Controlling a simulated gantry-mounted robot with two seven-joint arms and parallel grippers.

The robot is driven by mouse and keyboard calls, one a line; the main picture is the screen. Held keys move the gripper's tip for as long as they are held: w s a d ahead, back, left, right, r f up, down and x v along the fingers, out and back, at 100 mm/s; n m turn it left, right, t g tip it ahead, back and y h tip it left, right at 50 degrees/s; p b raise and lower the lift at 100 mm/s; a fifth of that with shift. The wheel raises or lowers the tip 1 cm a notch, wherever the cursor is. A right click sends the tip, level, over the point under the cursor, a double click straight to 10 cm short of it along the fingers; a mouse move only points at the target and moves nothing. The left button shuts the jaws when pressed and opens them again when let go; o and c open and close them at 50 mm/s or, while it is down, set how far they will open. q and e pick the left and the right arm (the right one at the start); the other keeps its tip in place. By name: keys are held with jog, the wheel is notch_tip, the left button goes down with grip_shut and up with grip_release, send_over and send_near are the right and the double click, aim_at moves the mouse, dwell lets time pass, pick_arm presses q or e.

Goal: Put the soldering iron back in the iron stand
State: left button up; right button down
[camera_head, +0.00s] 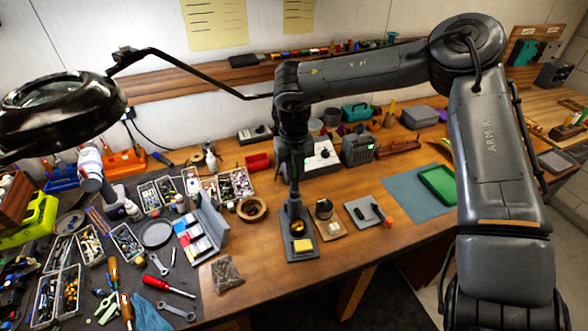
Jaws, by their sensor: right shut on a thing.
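My right gripper (294,178) points straight down over the workbench and is shut on the soldering iron (294,197), a thin dark tool mostly hidden by the fingers. The iron stand (287,250) is a dark base with a yellow sponge at its front, directly below the gripper. The iron's lower part lines up with the stand's holder; I cannot tell how far it is inside or whether it touches. My left gripper is not in view.
A small brown tray (328,230) with a dark round tin is close to the stand's right. A grey pad (358,211) with a black, orange-ended tool lies beyond it. The bench front (345,258) is clear.

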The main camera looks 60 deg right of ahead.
jog(key=shift+f+b, duration=0.6)
jog(key=shift+f, duration=0.4)
jog(key=c, duration=0.9)
grip_release()
jog(key=shift+o, duration=0.6)
jog(key=o, duration=0.3)
jog(key=shift+r, duration=0.1)
